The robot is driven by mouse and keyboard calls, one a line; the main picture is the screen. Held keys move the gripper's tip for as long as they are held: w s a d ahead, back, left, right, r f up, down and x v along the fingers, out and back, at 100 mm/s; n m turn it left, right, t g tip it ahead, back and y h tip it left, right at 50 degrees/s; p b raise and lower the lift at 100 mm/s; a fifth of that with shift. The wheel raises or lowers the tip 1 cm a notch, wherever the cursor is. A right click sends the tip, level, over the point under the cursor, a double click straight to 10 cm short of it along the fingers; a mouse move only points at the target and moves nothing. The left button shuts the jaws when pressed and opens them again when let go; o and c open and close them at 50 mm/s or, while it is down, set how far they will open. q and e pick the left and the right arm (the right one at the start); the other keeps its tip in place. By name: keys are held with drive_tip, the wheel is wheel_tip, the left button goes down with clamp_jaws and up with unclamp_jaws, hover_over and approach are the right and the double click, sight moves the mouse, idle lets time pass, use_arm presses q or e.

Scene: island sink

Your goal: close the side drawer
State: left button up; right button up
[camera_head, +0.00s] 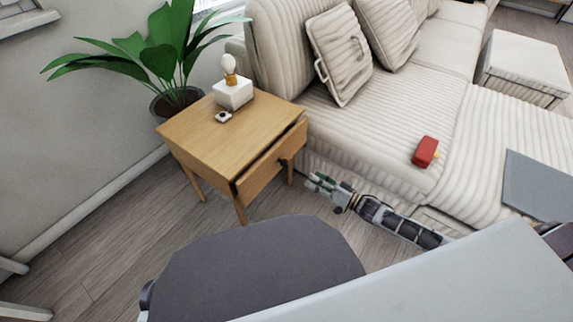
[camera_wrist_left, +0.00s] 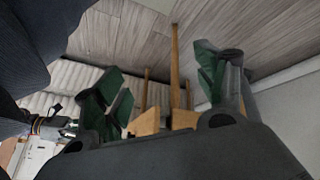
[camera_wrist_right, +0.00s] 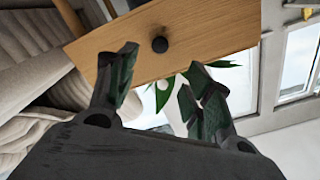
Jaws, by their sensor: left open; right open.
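A wooden side table (camera_head: 213,132) stands beside the sofa. Its drawer (camera_head: 268,162) is pulled partly out, and the drawer front with a dark round knob (camera_wrist_right: 160,44) faces my right gripper (camera_head: 322,184). My right gripper is open and empty, low in front of the sofa and to the right of the drawer. In the right wrist view, its fingers (camera_wrist_right: 160,68) point toward the drawer front, with the knob beyond the gap between them. My left gripper (camera_wrist_left: 160,75) is open and empty in its wrist view, with wooden legs beyond; it is hidden in the head view.
A striped sofa (camera_head: 375,128) borders the table on the right. A white box-like lamp (camera_head: 233,92) and a small object (camera_head: 223,117) sit on the tabletop. A potted plant (camera_head: 178,95) stands behind.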

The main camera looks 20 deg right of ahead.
sight(285, 164)
drive_tip(key=shift+b+x, duration=2.15)
drive_tip(key=shift+x, duration=3.8)
use_arm(q)
wheel_tip(285, 164, down, 7)
drive_tip(key=d+t+h, duration=0.1)
drive_tip(key=shift+w+n+b, duration=0.2)
drive_tip(key=shift+n+b, duration=0.1)
use_arm(e)
drive_tip(key=shift+x, duration=0.9)
use_arm(q)
drive_tip(key=shift+d, duration=0.1)
use_arm(e)
clamp_jaws()
